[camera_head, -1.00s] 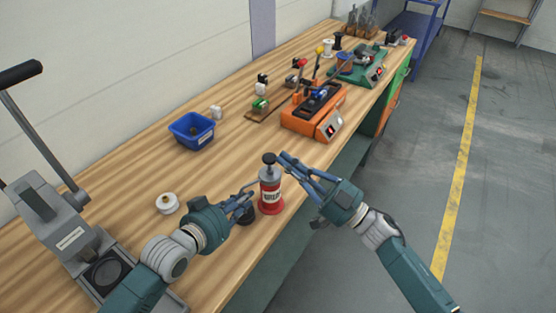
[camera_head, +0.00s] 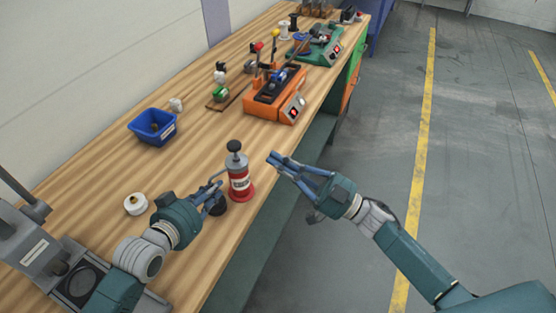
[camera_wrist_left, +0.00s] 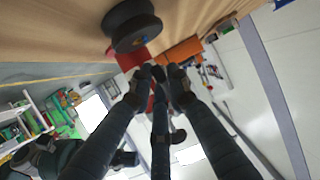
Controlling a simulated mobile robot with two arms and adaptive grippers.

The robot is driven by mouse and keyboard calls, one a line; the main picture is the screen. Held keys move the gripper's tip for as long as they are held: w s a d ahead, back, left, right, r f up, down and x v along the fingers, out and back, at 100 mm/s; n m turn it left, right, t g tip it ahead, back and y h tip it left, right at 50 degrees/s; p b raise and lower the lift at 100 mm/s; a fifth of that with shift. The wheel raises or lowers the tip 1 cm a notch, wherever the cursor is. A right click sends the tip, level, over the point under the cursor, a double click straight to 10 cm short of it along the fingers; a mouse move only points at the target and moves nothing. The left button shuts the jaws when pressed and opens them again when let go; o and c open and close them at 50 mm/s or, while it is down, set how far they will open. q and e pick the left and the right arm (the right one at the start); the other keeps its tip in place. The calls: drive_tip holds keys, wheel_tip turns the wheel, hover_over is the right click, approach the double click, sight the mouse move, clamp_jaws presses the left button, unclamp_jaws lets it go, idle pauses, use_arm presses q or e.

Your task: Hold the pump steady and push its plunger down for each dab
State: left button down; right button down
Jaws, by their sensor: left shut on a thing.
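The pump (camera_head: 239,182) stands upright near the bench's front edge. It has a red base, a grey upper body, a pale label and a black plunger knob (camera_head: 234,146), which stands up clear of the body. My left gripper (camera_head: 222,183) is shut on the pump from its left side. In the left wrist view the fingers (camera_wrist_left: 158,75) meet at the red pump, which they mostly hide. My right gripper (camera_head: 271,158) is to the right of the plunger knob, apart from it. Its fingertips look closed together, with nothing between them.
A black spool (camera_head: 214,206) is beside the pump, under my left gripper. A white spool (camera_head: 137,204) and a blue bin (camera_head: 152,127) are to the left. An orange machine (camera_head: 275,96) stands behind. Open floor (camera_head: 385,150) lies to the right.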

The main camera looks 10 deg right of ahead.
use_arm(q)
drive_tip(key=c, duration=1.6)
unclamp_jaws()
drive_tip(key=shift+s, duration=0.1)
drive_tip(key=shift+v, duration=5.95)
